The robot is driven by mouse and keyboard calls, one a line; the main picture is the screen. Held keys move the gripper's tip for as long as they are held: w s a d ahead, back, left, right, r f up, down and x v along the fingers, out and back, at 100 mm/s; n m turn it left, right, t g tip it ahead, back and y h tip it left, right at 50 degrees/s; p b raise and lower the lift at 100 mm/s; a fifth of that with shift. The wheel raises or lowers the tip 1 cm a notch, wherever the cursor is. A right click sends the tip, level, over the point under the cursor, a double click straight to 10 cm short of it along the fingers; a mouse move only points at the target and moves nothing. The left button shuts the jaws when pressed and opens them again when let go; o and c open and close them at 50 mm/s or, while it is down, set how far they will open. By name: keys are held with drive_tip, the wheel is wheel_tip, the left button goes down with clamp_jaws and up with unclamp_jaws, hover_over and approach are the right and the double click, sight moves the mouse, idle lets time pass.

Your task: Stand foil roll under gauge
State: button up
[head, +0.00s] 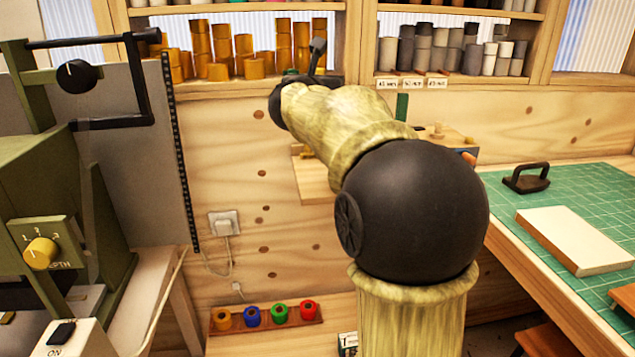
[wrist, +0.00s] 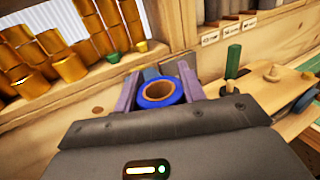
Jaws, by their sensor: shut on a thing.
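A blue foil roll (wrist: 162,93) with a brown hollow core shows end-on in the wrist view. My gripper (wrist: 160,76) is shut on it, with one purple-grey finger on each side. In the head view my dark wrist and gripper (head: 312,72) are in front of the back shelf, and my arm hides the roll there. A wooden fixture with a green upright (wrist: 233,62) and a round knob stands to the right of the gripper in the wrist view. In the head view the green upright (head: 402,106) shows behind my arm. I cannot tell clearly which part is the gauge.
Gold rolls (head: 202,45) and grey rolls (head: 470,50) stand on the back shelf. A low rack (head: 268,325) holds several coloured rolls. A green machine (head: 60,180) is at the left. A green-matted bench (head: 590,195) with a white block is at the right.

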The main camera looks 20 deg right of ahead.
wheel_tip(320, 180, down, 14)
drive_tip(key=b, duration=0.5)
drive_tip(key=shift+w+r, duration=0.15)
drive_tip(key=shift+d, duration=0.15)
drive_tip(key=shift+s+f, duration=0.2)
drive_tip(key=shift+f, duration=0.05)
wheel_tip(320, 180, down, 4)
drive_tip(key=shift+w+f+b, duration=0.1)
drive_tip(key=shift+w+b, duration=0.05)
drive_tip(key=shift+b, duration=0.5)
drive_tip(key=shift+a, duration=0.25)
drive_tip(key=o, duration=1)
drive_tip(key=shift+d, duration=0.1)
